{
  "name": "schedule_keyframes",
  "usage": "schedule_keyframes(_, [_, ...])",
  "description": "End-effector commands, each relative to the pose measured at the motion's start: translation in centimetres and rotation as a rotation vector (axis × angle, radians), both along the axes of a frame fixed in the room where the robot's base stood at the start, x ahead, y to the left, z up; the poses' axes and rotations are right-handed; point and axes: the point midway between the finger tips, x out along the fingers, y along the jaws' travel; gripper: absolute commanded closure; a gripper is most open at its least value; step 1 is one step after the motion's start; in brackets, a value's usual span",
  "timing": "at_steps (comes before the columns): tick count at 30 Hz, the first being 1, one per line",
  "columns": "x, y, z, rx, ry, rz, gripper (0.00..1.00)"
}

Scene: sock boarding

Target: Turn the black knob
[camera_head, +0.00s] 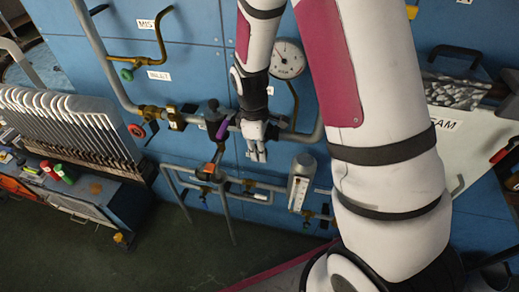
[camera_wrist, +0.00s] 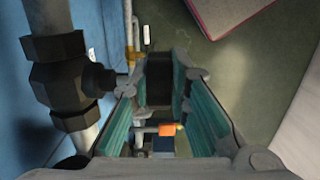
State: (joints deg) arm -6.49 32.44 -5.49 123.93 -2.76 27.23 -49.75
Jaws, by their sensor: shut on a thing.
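My gripper (camera_head: 258,151) hangs fingers-down in front of the blue panel, beside the horizontal pipe. In the wrist view, its two teal-padded fingers (camera_wrist: 160,78) stand on either side of a dark block, which I take as the black knob (camera_wrist: 159,82). The fingertips are closed on it. In the head view the knob is hidden by the gripper, and its turn angle cannot be read. A black valve top (camera_head: 212,105) with a purple handle (camera_head: 222,129) stands apart, left of my gripper.
A large dark hex fitting (camera_wrist: 70,80) on a grey pipe is close left of my fingers. A round gauge (camera_head: 287,59) is above right of the gripper, and a flow meter (camera_head: 300,184) is below right. A red knob (camera_head: 137,131) is at left. Open floor (camera_head: 190,250) lies below.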

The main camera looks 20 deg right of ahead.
Motion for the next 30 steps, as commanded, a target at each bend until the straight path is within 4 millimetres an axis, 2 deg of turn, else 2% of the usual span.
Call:
schedule_keyframes(9, [0.2, 0.34, -0.03, -0.122, 0.087, 0.004, 1.0])
schedule_keyframes(19, [0.15, 0.24, 0.07, -0.13, 0.091, 0.001, 1.0])
schedule_keyframes(20, [0.15, 0.24, 0.07, -0.13, 0.091, 0.001, 0.79])
schedule_keyframes(22, [0.16, 0.24, 0.07, -0.13, 0.09, 0.001, 0.63])
schedule_keyframes(30, [0.16, 0.22, 0.09, -0.13, 0.09, 0.001, 0.63])
